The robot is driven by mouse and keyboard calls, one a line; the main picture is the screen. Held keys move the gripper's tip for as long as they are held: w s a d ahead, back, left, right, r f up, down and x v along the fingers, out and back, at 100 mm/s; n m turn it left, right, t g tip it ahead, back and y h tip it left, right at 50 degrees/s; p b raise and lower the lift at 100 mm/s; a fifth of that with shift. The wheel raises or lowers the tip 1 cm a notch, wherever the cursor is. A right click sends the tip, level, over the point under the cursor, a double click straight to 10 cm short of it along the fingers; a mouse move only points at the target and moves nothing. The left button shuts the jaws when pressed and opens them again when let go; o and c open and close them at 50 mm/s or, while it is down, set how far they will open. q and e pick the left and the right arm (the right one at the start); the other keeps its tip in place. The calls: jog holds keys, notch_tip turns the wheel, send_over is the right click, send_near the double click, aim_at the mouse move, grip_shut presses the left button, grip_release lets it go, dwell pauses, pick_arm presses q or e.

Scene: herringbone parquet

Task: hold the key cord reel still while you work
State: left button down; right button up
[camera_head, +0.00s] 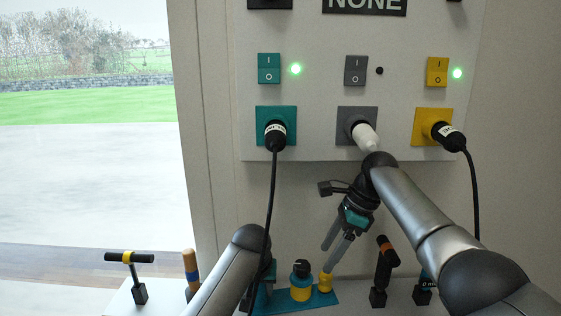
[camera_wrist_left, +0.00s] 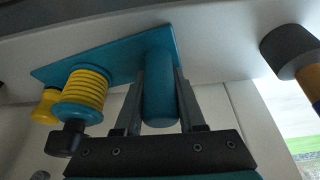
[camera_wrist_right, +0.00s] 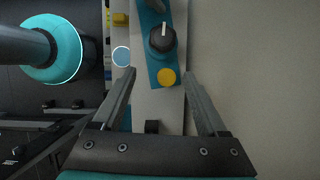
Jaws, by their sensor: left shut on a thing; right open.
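The key cord reel has a teal base plate (camera_head: 318,300) with a yellow wound spool (camera_head: 300,291) and a black key knob (camera_head: 301,268) on top. A short yellow peg (camera_head: 325,283) stands at its right end. In the left wrist view the teal post (camera_wrist_left: 160,100) of the reel stands between the fingers of my left gripper (camera_wrist_left: 160,76), which is shut on it.
A wall panel (camera_head: 330,95) carries teal, grey and yellow sockets. Black cords hang from the teal-side plug (camera_head: 275,137) and yellow-side plug (camera_head: 449,136). A T-handled tool (camera_head: 128,257) stands left on the white shelf; an orange-banded black tool (camera_head: 384,262) stands right of the reel.

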aim_at(302, 264)
jog(key=a, duration=0.4)
jog(key=shift+w, duration=0.15)
jog(key=shift+x, duration=0.85)
jog(key=shift+a+f, duration=0.4)
jog(key=shift+f, duration=0.2)
grip_shut()
